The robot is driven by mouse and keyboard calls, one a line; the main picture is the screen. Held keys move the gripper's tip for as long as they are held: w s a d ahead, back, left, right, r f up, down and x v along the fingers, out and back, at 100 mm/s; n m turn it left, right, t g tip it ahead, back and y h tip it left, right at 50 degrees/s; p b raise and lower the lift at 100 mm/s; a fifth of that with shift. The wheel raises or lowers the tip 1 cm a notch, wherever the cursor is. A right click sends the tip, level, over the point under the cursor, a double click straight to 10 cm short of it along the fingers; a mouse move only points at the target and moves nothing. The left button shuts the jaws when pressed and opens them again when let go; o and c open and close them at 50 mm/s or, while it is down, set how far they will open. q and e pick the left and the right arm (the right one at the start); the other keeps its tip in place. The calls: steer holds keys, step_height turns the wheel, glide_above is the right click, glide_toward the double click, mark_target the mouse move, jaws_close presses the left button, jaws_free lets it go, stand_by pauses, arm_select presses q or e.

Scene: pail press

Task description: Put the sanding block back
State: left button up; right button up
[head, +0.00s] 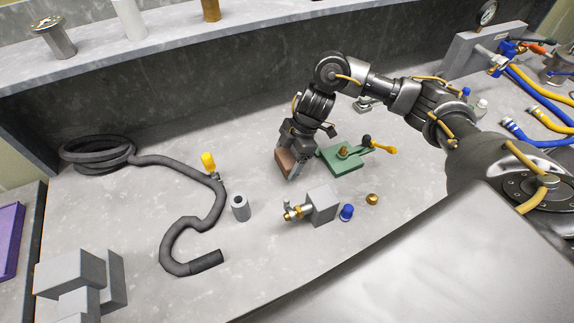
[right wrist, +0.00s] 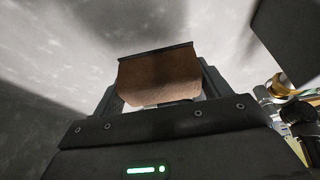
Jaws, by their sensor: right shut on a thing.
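The sanding block (head: 285,161) is a small reddish-brown block near the middle of the bench in the head view. My right gripper (head: 291,165) is shut on it. In the right wrist view the block (right wrist: 160,80) sits between the two fingers, with a thin dark layer along its far edge. I cannot tell whether the block touches the bench. My left gripper is not in view.
A green plate with a clamp (head: 343,162) lies just right of the block. A grey block with a brass fitting (head: 320,204), a blue cap (head: 346,212) and a grey cylinder (head: 240,207) stand in front. A dark hose (head: 177,160) lies left. Bench between is clear.

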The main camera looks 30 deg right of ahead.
mark_target(287, 166)
step_height(287, 166, down, 3)
steer(key=shift+w+f, duration=0.1)
steer(key=shift+d+f, duration=0.1)
steer(key=shift+f, duration=0.2)
steer(key=o, duration=1)
steer(key=shift+c, duration=0.2)
steer(key=shift+r, duration=0.25)
steer(key=v, duration=1.2)
